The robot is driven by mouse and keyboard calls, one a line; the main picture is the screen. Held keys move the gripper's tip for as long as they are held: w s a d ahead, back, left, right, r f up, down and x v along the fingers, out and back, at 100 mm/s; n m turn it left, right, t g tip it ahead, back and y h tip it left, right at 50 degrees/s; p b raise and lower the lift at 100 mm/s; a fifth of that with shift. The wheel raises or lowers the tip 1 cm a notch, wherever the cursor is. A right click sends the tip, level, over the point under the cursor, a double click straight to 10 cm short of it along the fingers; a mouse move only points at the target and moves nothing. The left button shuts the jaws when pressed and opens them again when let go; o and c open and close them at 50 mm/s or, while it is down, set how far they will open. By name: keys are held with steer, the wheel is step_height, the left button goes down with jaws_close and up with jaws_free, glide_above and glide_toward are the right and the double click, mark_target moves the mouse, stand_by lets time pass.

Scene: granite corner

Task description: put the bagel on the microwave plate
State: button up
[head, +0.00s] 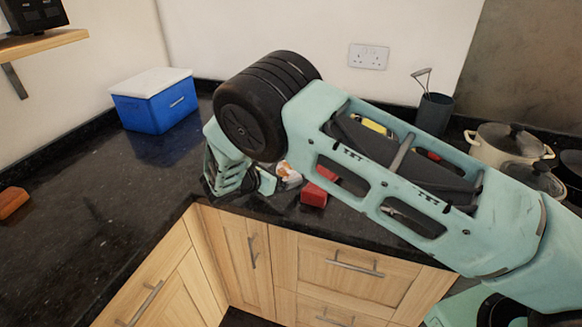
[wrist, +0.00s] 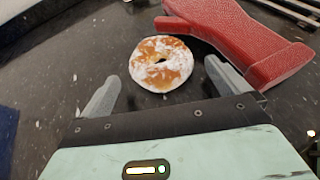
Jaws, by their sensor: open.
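The bagel (wrist: 176,63) is a round, golden ring with white icing, lying flat on the dark counter in the wrist view. It also shows in the head view (head: 289,174), partly hidden by my arm. My gripper (wrist: 160,76) is open and empty, with its fingers on either side of the bagel's near edge. The bagel lies just ahead of and between the fingertips, and I see no contact. In the head view my gripper (head: 262,184) points down at the counter near the corner. I see no microwave plate in either view.
A red textured object (wrist: 232,42) lies close to the bagel, near the right fingertip. A blue cooler with a white lid (head: 155,100) stands at the back left. Pots (head: 507,143) sit at the right. An orange-brown block (head: 12,202) lies far left. The left counter is mostly clear.

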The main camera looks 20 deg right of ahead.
mark_target(282, 172)
steer(key=shift+p+x, duration=0.5)
steer(key=shift+x, duration=1.3)
steer(key=shift+s, duration=0.1)
steer(key=c, duration=0.6)
